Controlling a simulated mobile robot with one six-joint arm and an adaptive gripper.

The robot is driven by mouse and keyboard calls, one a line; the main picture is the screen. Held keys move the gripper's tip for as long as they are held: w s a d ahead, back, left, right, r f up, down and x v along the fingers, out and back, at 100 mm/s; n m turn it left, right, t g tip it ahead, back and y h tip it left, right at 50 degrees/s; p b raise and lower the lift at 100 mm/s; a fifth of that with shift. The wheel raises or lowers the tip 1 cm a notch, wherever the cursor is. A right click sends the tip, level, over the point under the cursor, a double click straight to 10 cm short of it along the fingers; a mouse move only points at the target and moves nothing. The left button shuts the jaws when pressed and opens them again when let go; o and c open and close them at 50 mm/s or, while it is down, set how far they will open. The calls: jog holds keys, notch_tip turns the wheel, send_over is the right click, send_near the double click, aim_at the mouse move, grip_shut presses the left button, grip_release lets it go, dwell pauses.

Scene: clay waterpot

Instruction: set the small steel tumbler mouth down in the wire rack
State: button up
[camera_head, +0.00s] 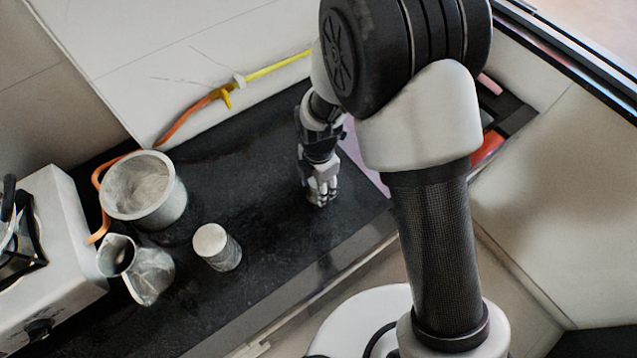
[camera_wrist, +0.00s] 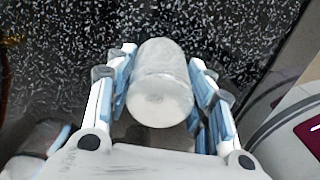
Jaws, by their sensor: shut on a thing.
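My gripper (camera_wrist: 162,88) is shut on a small steel tumbler (camera_wrist: 160,85), with its fingers on both sides of it. The tumbler's rounded, closed-looking end faces the wrist camera. Its far end points at the dark speckled counter; its mouth is not visible. In the head view my gripper (camera_head: 321,193) points down over the right part of the black counter (camera_head: 265,215). The held tumbler is too small and covered there to make out clearly. I cannot make out the wire rack in either view.
A large steel pot (camera_head: 145,190), a steel jug (camera_head: 148,275) and a pale-topped cylinder (camera_head: 217,248) stand left on the counter. A white stove (camera_head: 60,250) is at far left. An orange-yellow hose (camera_head: 205,100) runs behind. The counter between cylinder and gripper is clear.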

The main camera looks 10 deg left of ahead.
jog(key=o, duration=1.1)
jog(key=shift+c, duration=0.2)
notch_tip(320, 180, up, 17)
jog(key=p, duration=0.6)
jog(key=shift+s+d+r, duration=0.2)
jog(key=shift+d, duration=0.15)
